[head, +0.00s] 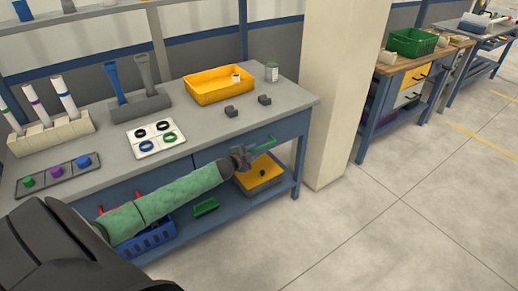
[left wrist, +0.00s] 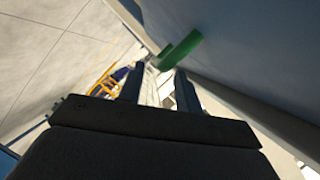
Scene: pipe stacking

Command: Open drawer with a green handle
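The green handle (head: 263,146) is on the blue-grey drawer front (head: 287,131) under the right part of the near workbench. In the left wrist view the green handle (left wrist: 181,48) stands out from the drawer face, at the fingertips. My left gripper (head: 246,156) is at the handle's left end in the head view. In the left wrist view my left gripper (left wrist: 160,72) has its two fingers apart, with the handle's near end around the gap. I cannot tell whether they touch it. The drawer looks closed. My right gripper is not in view.
A yellow bin (head: 258,175), a small green tray (head: 206,207) and a blue crate (head: 153,236) sit on the lower shelf. A yellow tray (head: 219,87) stands on the worktop. A pale pillar (head: 337,90) rises right of the bench. The floor in front is clear.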

